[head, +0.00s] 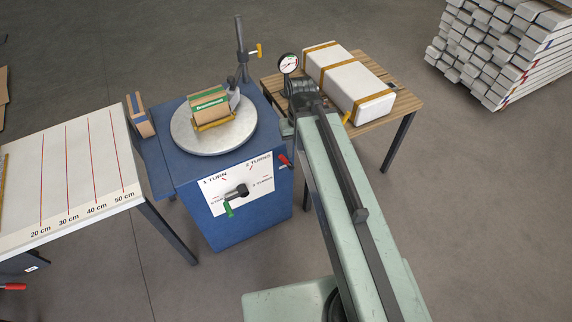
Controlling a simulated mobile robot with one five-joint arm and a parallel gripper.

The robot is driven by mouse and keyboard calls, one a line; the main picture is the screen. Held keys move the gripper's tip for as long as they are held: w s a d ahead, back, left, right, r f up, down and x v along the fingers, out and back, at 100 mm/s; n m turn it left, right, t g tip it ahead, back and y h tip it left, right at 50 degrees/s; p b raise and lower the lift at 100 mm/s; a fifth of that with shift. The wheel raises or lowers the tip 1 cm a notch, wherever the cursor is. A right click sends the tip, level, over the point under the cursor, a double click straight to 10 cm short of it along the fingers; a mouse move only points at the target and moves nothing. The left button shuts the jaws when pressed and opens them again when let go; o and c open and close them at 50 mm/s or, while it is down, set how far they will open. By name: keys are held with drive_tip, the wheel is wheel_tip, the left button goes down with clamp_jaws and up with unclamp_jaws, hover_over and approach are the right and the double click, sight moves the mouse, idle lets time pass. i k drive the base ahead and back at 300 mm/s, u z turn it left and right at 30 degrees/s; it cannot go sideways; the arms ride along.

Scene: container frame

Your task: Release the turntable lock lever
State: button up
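A round grey turntable (213,136) sits on top of a blue cabinet (222,228). A brown box with a green band (209,102) stands on it. A red-handled lever (285,160) is at the cabinet's right front edge. A black lever with a green grip (234,197) is on the white front panel, its grip pointing down. I cannot tell which is the lock lever. My gripper (303,98) is at the dark far end of my pale green arm, right of the cabinet and apart from both levers; its fingers are not clear.
A wooden table (408,105) at the right bears a white strapped box (350,82). A dial gauge (288,64) and a dark post (240,48) stand behind. A white measuring table (75,170) is at the left. Stacked white bars (500,50) fill the upper right. Lower-right floor is clear.

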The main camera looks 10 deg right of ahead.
sight(285, 161)
drive_tip(key=i, duration=1)
drive_tip(key=u, duration=0.05)
drive_tip(key=k, duration=1)
drive_tip(key=u, duration=1.5)
drive_tip(key=i, duration=0.35)
drive_tip(key=z, duration=0.3)
